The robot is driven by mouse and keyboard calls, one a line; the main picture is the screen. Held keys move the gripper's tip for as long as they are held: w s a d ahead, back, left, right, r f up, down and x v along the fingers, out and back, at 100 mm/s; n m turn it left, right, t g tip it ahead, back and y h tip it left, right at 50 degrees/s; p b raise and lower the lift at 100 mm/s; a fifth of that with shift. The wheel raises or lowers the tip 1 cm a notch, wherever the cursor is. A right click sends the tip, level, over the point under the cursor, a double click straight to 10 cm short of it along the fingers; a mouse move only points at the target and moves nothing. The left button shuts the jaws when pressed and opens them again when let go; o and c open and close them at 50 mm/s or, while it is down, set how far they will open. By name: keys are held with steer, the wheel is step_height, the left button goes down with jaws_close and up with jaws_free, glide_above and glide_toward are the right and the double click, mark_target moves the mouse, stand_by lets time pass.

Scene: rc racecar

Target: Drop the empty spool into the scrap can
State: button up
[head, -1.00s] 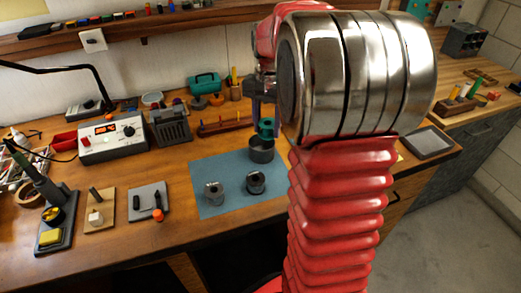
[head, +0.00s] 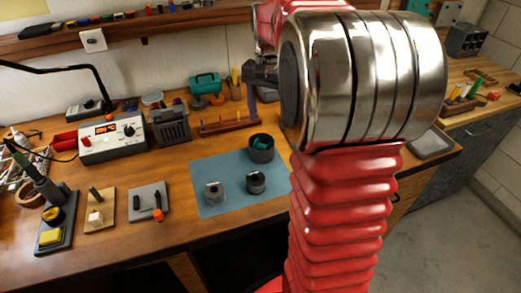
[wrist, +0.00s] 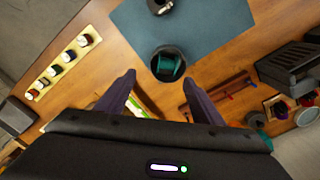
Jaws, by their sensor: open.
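The scrap can (head: 262,157) is a dark round can at the back right corner of the blue mat (head: 220,172). The teal spool (wrist: 166,66) lies tilted inside the can (wrist: 153,70) in the wrist view. A bit of its teal also shows in the can's mouth in the head view. My gripper (wrist: 160,86) is open and empty, with its two dark fingers apart beside the can. In the head view my gripper is partly hidden behind my arm, above and behind the can.
A yellow strip with several small bottles (wrist: 63,66) lies left in the wrist view.

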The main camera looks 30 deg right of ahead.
step_height(320, 180, up, 10)
steer(key=shift+f, duration=0.2)
stand_by(0.9)
step_height(320, 180, down, 5)
steer(key=s+a+n+t, duration=0.1)
steer(key=a+n, duration=0.1)
steer(key=n, duration=0.1)
steer(key=s+a+f+n+t, duration=0.1)
steer(key=s+a+n, duration=0.3)
steer(key=s+a, duration=0.4)
steer(key=s+a+f+n+t, duration=0.2)
steer(key=s+a, duration=0.6)
steer(key=a, duration=0.5)
steer(key=n+t, duration=0.1)
steer(key=n, duration=0.1)
steer(key=shift+f+n+t, duration=0.3)
steer(key=shift+c, duration=0.6)
